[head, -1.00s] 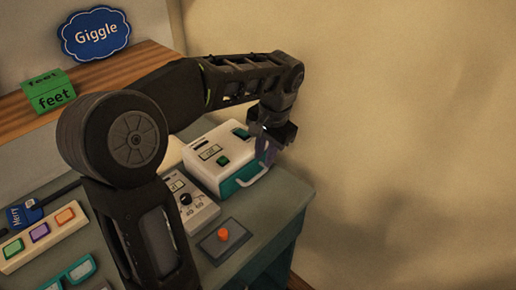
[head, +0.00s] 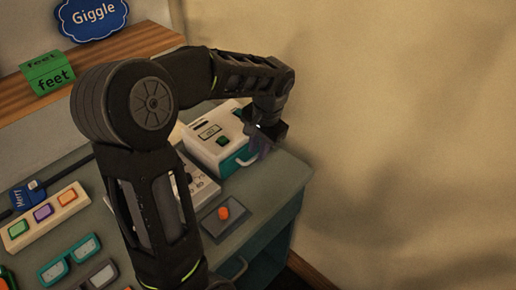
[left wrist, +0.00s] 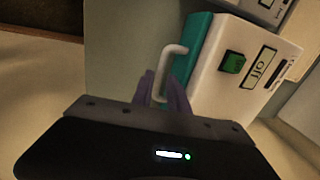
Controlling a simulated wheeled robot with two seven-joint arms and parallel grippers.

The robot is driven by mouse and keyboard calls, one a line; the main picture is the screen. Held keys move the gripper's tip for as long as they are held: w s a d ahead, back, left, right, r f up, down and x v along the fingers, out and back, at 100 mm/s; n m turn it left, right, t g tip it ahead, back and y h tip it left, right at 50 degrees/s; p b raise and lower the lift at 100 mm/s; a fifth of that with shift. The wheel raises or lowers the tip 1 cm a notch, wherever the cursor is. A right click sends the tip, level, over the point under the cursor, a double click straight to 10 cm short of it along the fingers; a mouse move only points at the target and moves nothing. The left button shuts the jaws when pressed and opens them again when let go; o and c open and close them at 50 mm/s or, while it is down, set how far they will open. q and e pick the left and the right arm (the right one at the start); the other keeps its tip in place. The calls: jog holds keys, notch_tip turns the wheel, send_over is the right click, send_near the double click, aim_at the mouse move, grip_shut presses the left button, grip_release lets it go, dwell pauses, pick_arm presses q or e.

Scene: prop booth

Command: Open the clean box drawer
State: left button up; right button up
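The clean box (head: 212,131) is a white box with a teal front drawer (head: 228,166) and a pale loop handle (head: 245,159), standing on a grey-green desk. The drawer looks shut against the box. In the left wrist view the box (left wrist: 210,75) shows a green button and an "off" label, with the white handle (left wrist: 172,58) jutting from the teal front. My left gripper (head: 262,148) is at the handle. In the left wrist view its purple fingers (left wrist: 165,92) stand apart, with the handle's end between or just over them; firm contact cannot be told. My right gripper is not in view.
A panel with an orange button (head: 223,213) lies in front of the box, beside a partly hidden grey switch panel.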

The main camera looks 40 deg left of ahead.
pick_arm(q)
jog(key=shift+a+f, duration=0.1)
jog(key=shift+f, duration=0.35)
jog(key=shift+c, duration=0.4)
grip_shut()
jog(key=shift+r, duration=0.1)
dwell(0.6)
